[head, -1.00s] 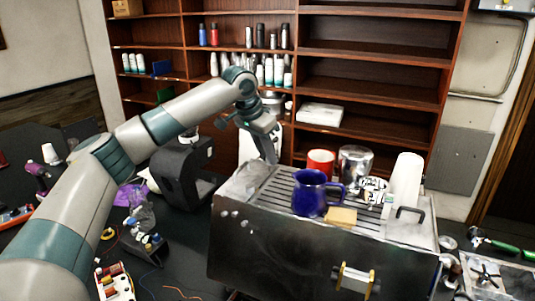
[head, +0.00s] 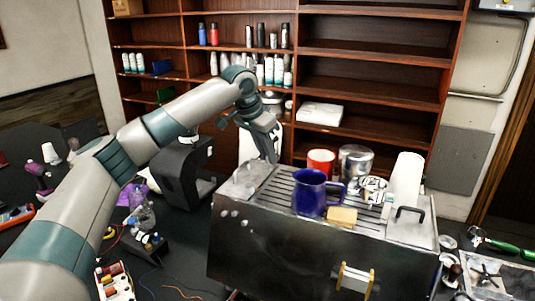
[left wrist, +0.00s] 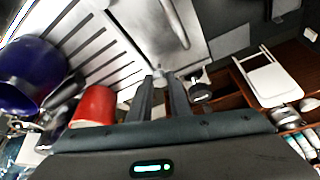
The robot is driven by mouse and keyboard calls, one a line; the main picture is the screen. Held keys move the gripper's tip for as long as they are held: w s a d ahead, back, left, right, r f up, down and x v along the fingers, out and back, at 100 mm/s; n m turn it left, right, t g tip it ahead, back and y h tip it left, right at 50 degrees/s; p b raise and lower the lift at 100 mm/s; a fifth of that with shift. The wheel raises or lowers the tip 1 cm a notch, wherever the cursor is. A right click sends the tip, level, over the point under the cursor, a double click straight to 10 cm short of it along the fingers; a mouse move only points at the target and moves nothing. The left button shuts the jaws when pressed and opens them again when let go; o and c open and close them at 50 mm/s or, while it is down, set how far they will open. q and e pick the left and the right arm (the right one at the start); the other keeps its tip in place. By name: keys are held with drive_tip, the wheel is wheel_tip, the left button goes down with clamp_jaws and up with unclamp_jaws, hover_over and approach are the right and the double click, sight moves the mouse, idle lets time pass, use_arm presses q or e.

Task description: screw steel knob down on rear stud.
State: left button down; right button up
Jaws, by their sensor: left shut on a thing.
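My left gripper (head: 270,158) reaches down at the rear left corner of the steel brewer's top (head: 244,180). In the left wrist view its two fingers (left wrist: 160,80) are close together, with a small steel piece (left wrist: 158,72) between the tips. This looks like the steel knob, at the edge of the metal top plate (left wrist: 155,30). The rear stud is hidden by the fingers and knob, so I cannot tell how far down the knob sits. My right gripper is in neither view.
A blue mug (head: 309,192), red mug (head: 320,162), steel pitcher (head: 355,162) and yellow sponge (head: 342,216) stand on the brewer's slatted top. A white cup stack (head: 405,182) is at right. A black machine (head: 184,170) stands left of the brewer. Shelves (head: 380,78) rise behind.

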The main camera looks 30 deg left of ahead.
use_arm(q)
drive_tip(key=n+y, duration=0.1)
drive_tip(key=n, duration=0.3)
drive_tip(key=shift+d, duration=0.2)
drive_tip(key=shift+n+y, duration=0.6)
drive_tip(key=shift+n, duration=0.3)
drive_tip(key=shift+d+n+y, duration=0.15)
drive_tip(key=shift+n+y, duration=0.25)
drive_tip(key=shift+n, duration=0.6)
drive_tip(key=n+y, duration=0.1)
drive_tip(key=n, duration=0.2)
drive_tip(key=shift+w+d+g, duration=0.1)
drive_tip(key=shift+d+g, duration=0.05)
drive_tip(key=shift+g, duration=0.15)
drive_tip(key=shift+n, duration=0.3)
